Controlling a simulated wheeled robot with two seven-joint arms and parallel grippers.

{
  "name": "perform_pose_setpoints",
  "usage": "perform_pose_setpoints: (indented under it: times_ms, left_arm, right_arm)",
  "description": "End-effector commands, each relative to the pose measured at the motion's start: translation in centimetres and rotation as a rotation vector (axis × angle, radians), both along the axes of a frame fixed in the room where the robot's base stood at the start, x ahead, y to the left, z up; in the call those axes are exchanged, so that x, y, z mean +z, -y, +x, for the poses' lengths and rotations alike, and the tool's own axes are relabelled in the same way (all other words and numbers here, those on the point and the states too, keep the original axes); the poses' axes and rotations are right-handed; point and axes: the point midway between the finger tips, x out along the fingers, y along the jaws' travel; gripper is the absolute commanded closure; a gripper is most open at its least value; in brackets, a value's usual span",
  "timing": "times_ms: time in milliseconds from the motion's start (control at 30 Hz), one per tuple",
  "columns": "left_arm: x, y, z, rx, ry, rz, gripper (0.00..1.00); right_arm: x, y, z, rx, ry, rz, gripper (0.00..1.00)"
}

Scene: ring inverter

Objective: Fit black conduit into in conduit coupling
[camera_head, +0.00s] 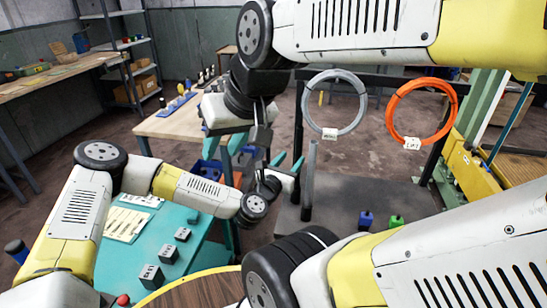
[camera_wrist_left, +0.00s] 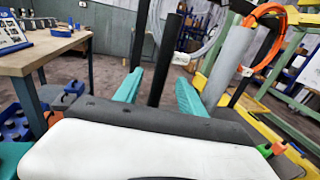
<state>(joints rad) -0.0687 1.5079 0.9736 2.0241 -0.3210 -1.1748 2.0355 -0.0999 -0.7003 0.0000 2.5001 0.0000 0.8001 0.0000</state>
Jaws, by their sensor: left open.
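My left gripper (camera_head: 287,162) is open in the head view, beside the upright grey pipe (camera_head: 309,180). Its teal fingers (camera_wrist_left: 157,92) are spread apart in the left wrist view. An upright black rod, seemingly the black conduit (camera_wrist_left: 167,58), shows in the gap between them; I cannot tell its distance. The grey pipe (camera_wrist_left: 228,62) stands right of the fingers. My right gripper (camera_head: 225,146) hangs to the left in the head view with its teal fingers apart. I cannot pick out the conduit coupling for certain.
A grey ring (camera_head: 334,103) and an orange ring (camera_head: 407,112) hang on a black rack behind. Blue (camera_head: 366,220) and green (camera_head: 397,222) blocks lie on the dark table (camera_head: 345,195).

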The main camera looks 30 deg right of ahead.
Motion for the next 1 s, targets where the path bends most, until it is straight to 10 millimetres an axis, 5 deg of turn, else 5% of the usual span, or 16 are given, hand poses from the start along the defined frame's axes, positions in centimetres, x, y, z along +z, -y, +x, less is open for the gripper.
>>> perform_pose_setpoints:
  times_ms: [200,500,767,1000]
  left_arm:
    - [0.2,2.7,1.7,0.001,0.004,0.0,0.53]
    - [0.1,3.2,2.1,0.0,0.002,0.001,0.53]
    - [0.1,3.2,2.0,-0.001,0.002,0.0,1.0]
    - [0.1,3.2,2.0,-0.001,0.002,0.0,1.0]
  right_arm:
    - [0.0,0.0,0.0,0.0,0.0,0.0,0.64]
    - [0.0,0.0,0.0,0.0,0.0,0.0,0.64]
    - [0.0,0.0,0.0,0.0,0.0,0.0,0.64]
    - [0.0,0.0,0.0,0.0,0.0,0.0,0.64]
